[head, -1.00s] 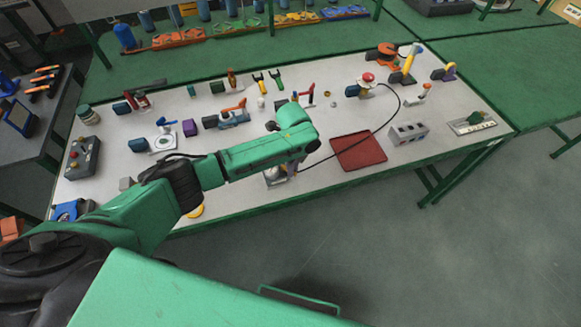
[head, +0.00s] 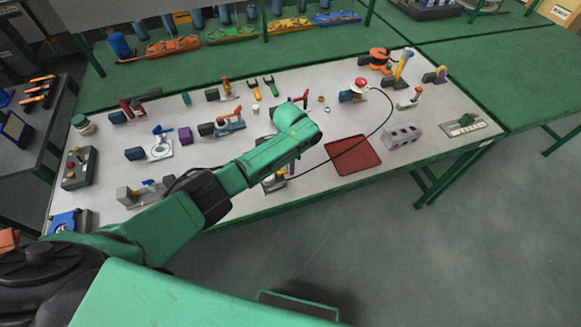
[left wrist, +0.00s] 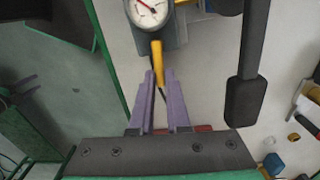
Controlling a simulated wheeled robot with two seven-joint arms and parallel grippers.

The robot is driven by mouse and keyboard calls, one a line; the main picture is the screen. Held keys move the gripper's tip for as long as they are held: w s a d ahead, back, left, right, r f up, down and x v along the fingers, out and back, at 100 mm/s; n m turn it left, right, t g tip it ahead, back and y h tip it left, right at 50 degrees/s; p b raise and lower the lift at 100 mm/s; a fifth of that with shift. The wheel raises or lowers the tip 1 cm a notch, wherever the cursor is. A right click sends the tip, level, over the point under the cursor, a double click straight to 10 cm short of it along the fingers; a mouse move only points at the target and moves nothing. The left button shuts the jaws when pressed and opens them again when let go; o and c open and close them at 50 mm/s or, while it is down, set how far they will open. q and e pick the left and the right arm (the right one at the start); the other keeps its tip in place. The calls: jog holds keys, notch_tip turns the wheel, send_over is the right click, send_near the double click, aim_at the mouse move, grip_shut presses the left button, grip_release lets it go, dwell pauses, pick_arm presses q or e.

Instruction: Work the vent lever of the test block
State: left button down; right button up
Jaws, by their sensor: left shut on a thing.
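The test block shows in the left wrist view with its round white gauge (left wrist: 147,12) at the top. A yellow lever (left wrist: 157,58) hangs below the gauge. My left gripper (left wrist: 161,80) has purple fingers, and their tips are closed on the lower end of this lever. In the head view my left arm covers most of the block (head: 274,183) near the table's front edge, and it hides the fingers. My right gripper is not in view.
A black handle (left wrist: 246,95) hangs right of the gripper in the left wrist view. In the head view a red tray (head: 352,155) lies right of the arm. A black cable (head: 368,135) curves past it. A grey switch box (head: 402,136) stands farther right.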

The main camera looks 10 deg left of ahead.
pick_arm(q)
jog(key=shift+w+a+n, duration=0.1)
jog(key=shift+w+n, duration=0.1)
jog(key=shift+n, duration=0.3)
jog(key=c, duration=0.9)
grip_release()
notch_tip(320, 180, up, 15)
jog(key=shift+f+b, duration=0.15)
jog(key=shift+b, duration=0.5)
